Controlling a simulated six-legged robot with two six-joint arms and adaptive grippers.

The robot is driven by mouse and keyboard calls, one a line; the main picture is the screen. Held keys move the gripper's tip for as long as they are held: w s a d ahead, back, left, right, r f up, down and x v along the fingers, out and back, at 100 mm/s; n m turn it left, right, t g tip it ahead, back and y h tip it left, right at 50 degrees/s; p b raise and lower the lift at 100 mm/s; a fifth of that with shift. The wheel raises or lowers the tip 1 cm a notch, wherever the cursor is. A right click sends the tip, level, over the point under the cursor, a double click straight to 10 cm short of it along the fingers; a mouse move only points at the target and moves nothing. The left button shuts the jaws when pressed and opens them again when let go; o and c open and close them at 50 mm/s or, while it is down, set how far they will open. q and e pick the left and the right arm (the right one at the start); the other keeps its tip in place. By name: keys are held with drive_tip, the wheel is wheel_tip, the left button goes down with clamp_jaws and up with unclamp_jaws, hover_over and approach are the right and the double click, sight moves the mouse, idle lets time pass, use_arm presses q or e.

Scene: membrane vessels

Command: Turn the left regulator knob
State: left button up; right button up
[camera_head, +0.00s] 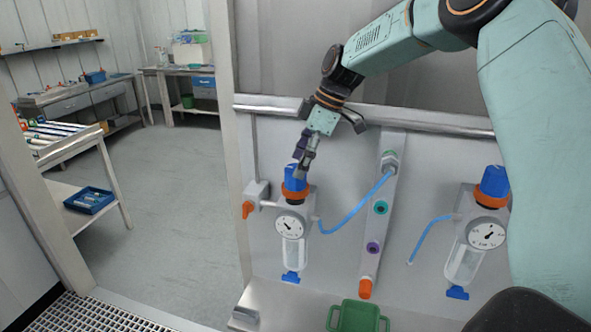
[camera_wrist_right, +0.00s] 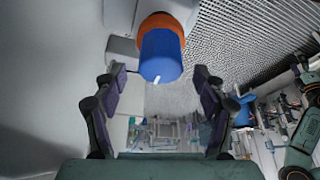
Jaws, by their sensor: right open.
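The left regulator (camera_head: 291,225) is mounted on the grey panel, with a blue knob (camera_head: 295,180) above an orange ring, a round gauge and a clear bowl. My right gripper (camera_head: 301,166) comes down from above and is at the knob's top, partly covering it. In the right wrist view the blue knob (camera_wrist_right: 161,55) has a white mark and sits in the gap between the fingertips of my open right gripper (camera_wrist_right: 158,76). Both fingers look apart from it. My left gripper is in neither view.
A second regulator (camera_head: 479,235) with a blue knob is at the right. A manifold strip (camera_head: 377,215) with coloured ports and a blue hose (camera_head: 358,208) stand between them. A metal rail (camera_head: 268,104) runs behind my arm. A green container (camera_head: 357,316) is below.

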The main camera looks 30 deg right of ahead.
drive_tip(key=v, duration=0.8)
drive_tip(key=shift+s+d+r, duration=0.15)
drive_tip(key=shift+r, duration=0.2)
drive_tip(key=shift+s, duration=0.1)
drive_tip(key=x, duration=1.2)
